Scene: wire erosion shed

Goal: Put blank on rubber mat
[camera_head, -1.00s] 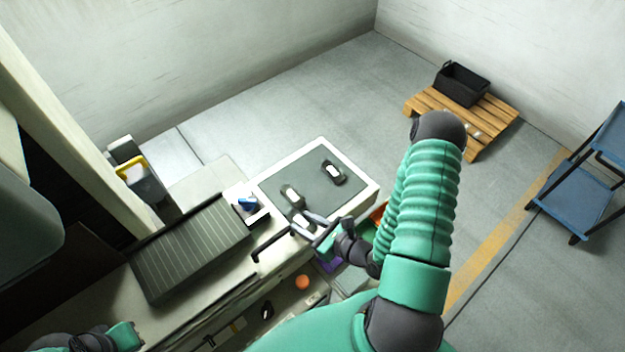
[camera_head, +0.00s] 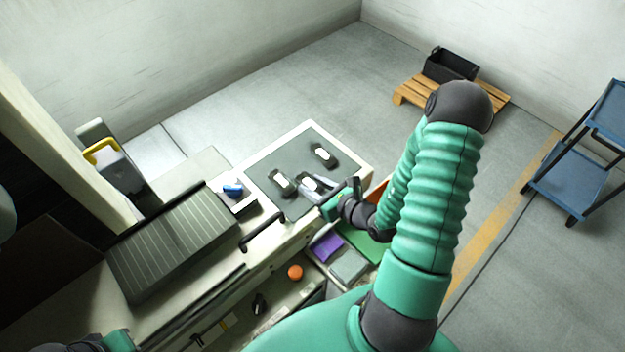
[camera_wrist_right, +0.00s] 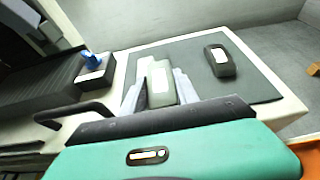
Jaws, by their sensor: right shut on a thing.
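The dark rubber mat (camera_head: 262,168) lies on a pale bench top and also shows in the right wrist view (camera_wrist_right: 195,50). My right gripper (camera_head: 311,184) is over the mat's near part, shut on a pale grey-green blank with a white patch (camera_wrist_right: 160,84). The blank sits between the two fingers in the right wrist view; its underside is hidden, so I cannot tell whether it touches the mat. A dark piece with a white patch (camera_head: 323,155) lies farther back. Only a bit of my left arm shows.
A small box with a blue item (camera_head: 233,189) stands left of the mat, beside a ribbed dark panel (camera_head: 180,240). A black handle (camera_head: 262,233) juts from the bench front. Below are a purple block (camera_head: 326,246) and an orange ball (camera_head: 295,272).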

